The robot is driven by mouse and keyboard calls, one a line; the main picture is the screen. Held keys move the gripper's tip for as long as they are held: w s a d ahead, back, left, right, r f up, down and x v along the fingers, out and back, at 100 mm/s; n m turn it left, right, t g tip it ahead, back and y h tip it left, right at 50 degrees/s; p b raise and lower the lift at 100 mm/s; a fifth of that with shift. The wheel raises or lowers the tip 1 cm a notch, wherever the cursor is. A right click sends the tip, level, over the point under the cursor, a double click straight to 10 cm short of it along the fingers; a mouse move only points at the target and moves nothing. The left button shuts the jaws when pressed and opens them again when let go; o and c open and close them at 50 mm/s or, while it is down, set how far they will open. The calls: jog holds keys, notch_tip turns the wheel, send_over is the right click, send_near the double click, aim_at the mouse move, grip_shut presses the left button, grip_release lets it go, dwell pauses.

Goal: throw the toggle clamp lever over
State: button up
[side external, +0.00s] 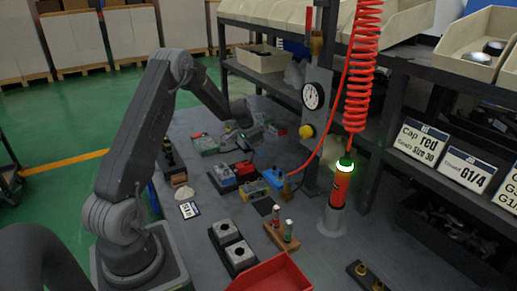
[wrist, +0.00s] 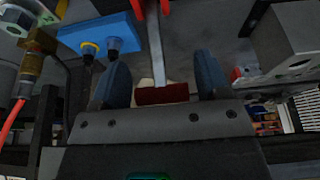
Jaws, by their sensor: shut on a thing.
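My gripper (wrist: 160,76) shows in the wrist view with its two blue-grey fingers on either side of a dark red grip (wrist: 162,94), shut on it. The grip sits at the near end of a flat, pale metal lever bar (wrist: 157,45) that runs up the picture. The clamp's base and the bar's far end cannot be made out clearly. In the side external view my gripper (side external: 246,127) is low over the bench at the far middle. It and the wrist hide most of the lever there.
In the wrist view a blue block (wrist: 92,36) with fittings is left of the lever, and a grey metal block (wrist: 290,38) is at right. In the side external view a gauge panel (side external: 314,100), red coiled hose (side external: 364,65) and red tray (side external: 272,276) stand around the bench.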

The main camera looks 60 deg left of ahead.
aim_at(251, 160)
jog(key=shift+s+r+t, duration=0.1)
jog(key=shift+s+t, duration=0.2)
jog(key=shift+s+r, duration=0.15)
jog(key=shift+s, duration=1.5)
jog(key=shift+s+f, duration=0.3)
jog(key=shift+s, duration=0.05)
jog(key=o, duration=1.1)
jog(key=shift+o, duration=0.4)
jog(key=shift+r, duration=0.2)
